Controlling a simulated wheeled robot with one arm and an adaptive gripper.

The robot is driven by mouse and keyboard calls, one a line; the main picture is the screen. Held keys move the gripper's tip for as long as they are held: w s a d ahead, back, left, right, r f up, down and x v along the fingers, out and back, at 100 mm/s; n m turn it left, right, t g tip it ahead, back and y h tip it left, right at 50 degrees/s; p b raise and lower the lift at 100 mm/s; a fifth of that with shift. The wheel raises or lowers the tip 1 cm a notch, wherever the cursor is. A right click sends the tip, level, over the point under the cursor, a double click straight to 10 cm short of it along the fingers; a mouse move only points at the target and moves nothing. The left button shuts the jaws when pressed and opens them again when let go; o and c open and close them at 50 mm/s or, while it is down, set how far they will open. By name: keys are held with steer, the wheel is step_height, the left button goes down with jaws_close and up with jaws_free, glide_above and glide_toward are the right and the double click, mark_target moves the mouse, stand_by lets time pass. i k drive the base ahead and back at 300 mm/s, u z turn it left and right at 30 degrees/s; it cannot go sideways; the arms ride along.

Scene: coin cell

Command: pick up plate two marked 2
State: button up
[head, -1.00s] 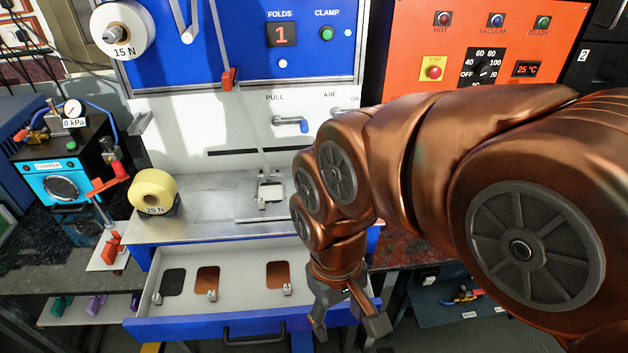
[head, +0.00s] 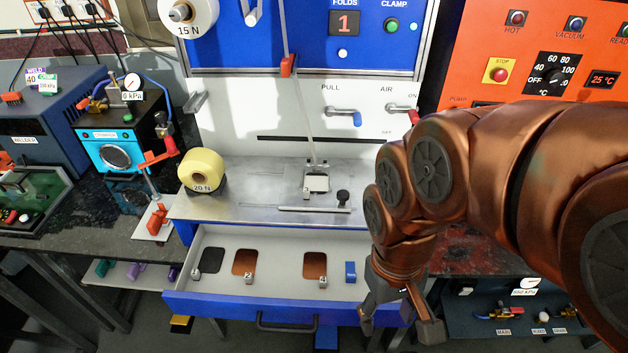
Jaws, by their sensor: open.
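Plate two (head: 245,261) is a copper-brown plate lying in the open white-lined drawer (head: 280,242). A small metal tab at its front edge (head: 249,278) bears a mark that looks like 2. A black plate (head: 212,260) lies to its left and another copper plate (head: 315,263) to its right, each with a tab. My gripper (head: 400,322) is open and empty, pointing down at the drawer's right front corner. It is well to the right of plate two and apart from it.
A blue block (head: 350,271) lies in the drawer's right part. The steel worktop (head: 260,205) with a yellow 20 N roll (head: 201,171) is behind the drawer. A black handle (head: 287,324) sticks out in front. The space above plate two is clear.

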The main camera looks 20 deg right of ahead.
mark_target(245, 262)
steer(key=z, duration=1.05)
steer(key=k, duration=0.95)
steer(key=u, duration=1.75)
steer(key=i, duration=0.5)
steer(key=u, duration=0.05)
